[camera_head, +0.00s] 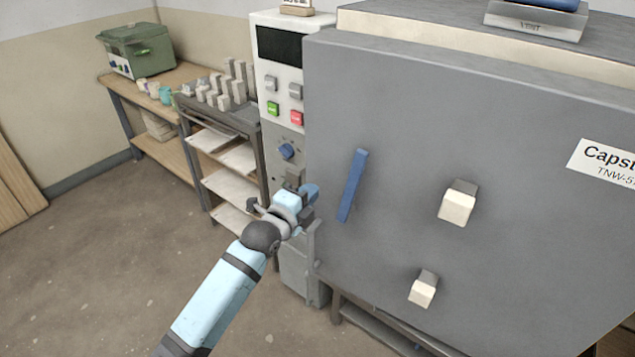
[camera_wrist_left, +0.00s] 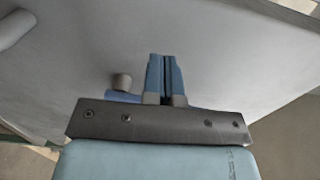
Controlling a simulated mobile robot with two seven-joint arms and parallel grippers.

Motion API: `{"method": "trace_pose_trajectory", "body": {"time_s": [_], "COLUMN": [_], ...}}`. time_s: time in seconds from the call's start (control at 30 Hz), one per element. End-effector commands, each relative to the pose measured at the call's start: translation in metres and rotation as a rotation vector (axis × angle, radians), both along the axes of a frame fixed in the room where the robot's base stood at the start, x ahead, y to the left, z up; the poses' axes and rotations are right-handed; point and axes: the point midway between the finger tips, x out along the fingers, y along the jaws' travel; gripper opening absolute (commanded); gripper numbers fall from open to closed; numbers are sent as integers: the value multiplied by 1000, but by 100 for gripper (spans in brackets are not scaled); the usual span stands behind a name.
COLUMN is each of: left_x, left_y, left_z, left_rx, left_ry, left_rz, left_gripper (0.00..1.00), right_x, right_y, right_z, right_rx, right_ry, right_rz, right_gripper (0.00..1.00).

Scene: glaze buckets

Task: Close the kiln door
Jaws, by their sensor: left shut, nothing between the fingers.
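The grey kiln door (camera_head: 400,150) fills the right half of the head view. A blue bar handle (camera_head: 353,186) is on its left side, with two pale square knobs (camera_head: 457,203) to the right. The door looks closed or nearly closed against the kiln body; I cannot tell if it is fully seated. My left gripper (camera_head: 312,192) is at the door's left edge, left of the blue handle. In the left wrist view its blue fingers (camera_wrist_left: 166,75) are shut together with nothing between them, against the grey door surface (camera_wrist_left: 230,50). My right gripper is not in view.
A control panel (camera_head: 281,90) with green and red buttons stands left of the door. A dark rack (camera_head: 215,125) with shelves and a wooden bench (camera_head: 170,82) with a green box (camera_head: 137,50) are farther left. The floor (camera_head: 120,240) at lower left is clear.

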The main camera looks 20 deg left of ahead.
Motion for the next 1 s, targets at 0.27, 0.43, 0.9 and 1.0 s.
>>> {"method": "trace_pose_trajectory", "body": {"time_s": [0.27, 0.43, 0.9, 1.0], "left_x": [30, 34, 67, 86], "left_y": [-8, -9, -18, -23], "left_z": [1, -1, -3, -3], "left_rx": [0, -1, -1, -1], "left_ry": [0, 1, -2, -2], "left_rz": [0, 0, -1, -1], "left_gripper": [0, 0, 0, 0], "right_x": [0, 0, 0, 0], "right_y": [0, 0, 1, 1], "right_z": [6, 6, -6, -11], "right_rx": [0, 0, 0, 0], "right_ry": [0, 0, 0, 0], "right_rz": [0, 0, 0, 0], "right_gripper": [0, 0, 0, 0]}}
